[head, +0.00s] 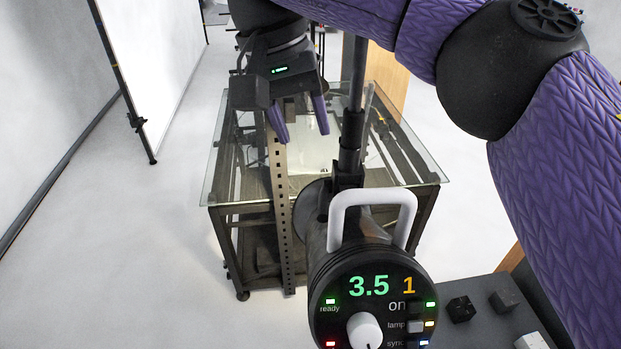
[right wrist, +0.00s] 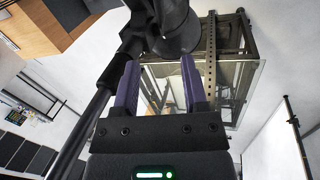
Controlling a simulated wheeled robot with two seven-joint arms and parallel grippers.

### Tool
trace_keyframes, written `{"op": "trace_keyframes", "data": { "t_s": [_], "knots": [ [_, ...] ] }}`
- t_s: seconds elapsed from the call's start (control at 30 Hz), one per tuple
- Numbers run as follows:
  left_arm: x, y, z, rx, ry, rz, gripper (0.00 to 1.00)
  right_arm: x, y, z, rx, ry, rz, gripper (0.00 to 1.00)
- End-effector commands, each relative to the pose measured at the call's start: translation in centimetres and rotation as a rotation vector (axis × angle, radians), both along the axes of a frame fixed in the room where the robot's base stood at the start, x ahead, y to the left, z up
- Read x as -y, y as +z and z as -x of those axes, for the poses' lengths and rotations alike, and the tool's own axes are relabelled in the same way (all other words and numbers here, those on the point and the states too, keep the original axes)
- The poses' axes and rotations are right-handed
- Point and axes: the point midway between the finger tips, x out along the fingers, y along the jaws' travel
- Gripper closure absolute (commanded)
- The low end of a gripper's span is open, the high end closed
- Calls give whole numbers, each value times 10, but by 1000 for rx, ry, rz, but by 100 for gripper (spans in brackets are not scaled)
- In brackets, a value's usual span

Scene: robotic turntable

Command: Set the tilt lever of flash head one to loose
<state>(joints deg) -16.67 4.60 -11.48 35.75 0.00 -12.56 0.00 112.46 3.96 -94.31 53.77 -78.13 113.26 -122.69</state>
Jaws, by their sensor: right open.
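Flash head one (head: 330,275) is in the foreground of the head view, its rear panel towards me, showing a green 3.5 and an orange 1. A white handle arches over it. A dark bracket (head: 347,180) joins it to a black pole. I cannot make out the tilt lever. My right gripper (head: 304,136) hangs behind and left of the pole, open, with nothing between its purple fingers. In the right wrist view, the open fingers (right wrist: 160,62) point towards dark parts of the flash head and its mount (right wrist: 172,28). My left gripper is out of view.
A glass-topped table (head: 425,172) with a dark metal frame stands behind the flash head. A perforated upright (head: 281,215) rises beside it. A dark surface (head: 480,290) with small blocks is at lower right. A white screen (head: 155,60) stands at left, with open floor before it.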

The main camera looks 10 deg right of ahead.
Motion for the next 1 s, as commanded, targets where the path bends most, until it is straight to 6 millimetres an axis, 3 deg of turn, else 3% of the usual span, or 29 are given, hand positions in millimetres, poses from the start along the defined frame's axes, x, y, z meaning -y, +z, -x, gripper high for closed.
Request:
{"op": "trace_keyframes", "data": {
  "t_s": [0.17,0.5,0.63,0.87,1.0],
  "knots": [
    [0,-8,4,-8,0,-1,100,0,-19,2,-2,11,5,44],
    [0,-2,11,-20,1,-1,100,18,-87,6,-4,8,2,44],
    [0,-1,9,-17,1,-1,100,21,-99,6,-2,9,2,44],
    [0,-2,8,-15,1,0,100,21,-101,6,0,8,1,44],
    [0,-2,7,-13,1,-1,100,21,-101,6,0,8,1,72]
  ]
}}
